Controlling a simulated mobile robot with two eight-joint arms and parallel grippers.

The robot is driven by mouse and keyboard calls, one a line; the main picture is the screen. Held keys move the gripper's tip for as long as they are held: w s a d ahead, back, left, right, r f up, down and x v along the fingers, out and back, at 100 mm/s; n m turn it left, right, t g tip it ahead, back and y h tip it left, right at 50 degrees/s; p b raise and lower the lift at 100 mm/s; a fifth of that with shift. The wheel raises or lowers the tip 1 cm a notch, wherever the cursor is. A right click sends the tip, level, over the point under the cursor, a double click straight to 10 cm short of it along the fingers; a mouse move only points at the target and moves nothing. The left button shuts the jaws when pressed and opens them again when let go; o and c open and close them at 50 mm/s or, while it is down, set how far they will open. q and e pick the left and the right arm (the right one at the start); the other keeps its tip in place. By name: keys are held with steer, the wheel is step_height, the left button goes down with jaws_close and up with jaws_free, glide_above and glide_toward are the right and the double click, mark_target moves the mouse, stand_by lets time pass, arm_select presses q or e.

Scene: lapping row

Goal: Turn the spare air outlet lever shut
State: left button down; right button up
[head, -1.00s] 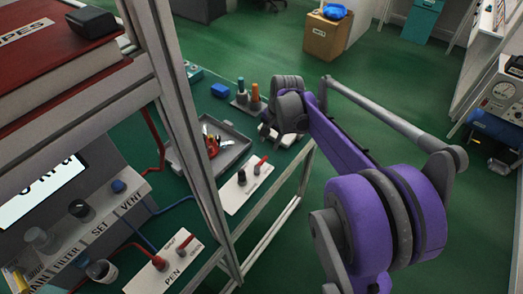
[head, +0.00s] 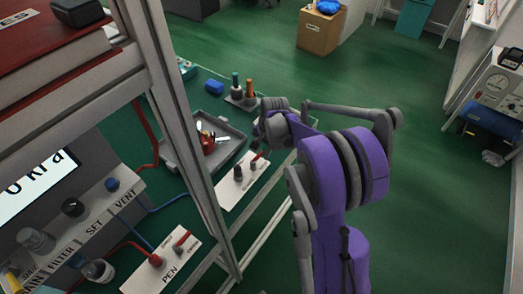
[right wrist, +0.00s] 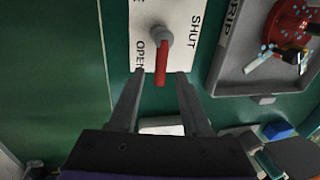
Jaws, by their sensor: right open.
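The spare air outlet is a white plate (head: 232,193) on the green bench, with a dark fitting and a small red lever (head: 258,158). In the right wrist view the red lever (right wrist: 161,66) hangs from a grey pivot and points toward my gripper, along the side marked OPEN. The word SHUT stands to the right of the pivot. My right gripper (right wrist: 160,76) is open, its fingertips either side of the lever's end in the picture. I cannot tell whether they touch it or how high they are. My left gripper is not in view.
A grey tray (head: 228,142) with a red item lies beside the plate. A grey frame post (head: 190,140) rises left of the plate. A second plate marked PEN (head: 187,262) has its own red lever (head: 180,242).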

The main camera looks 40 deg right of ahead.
jaws_close()
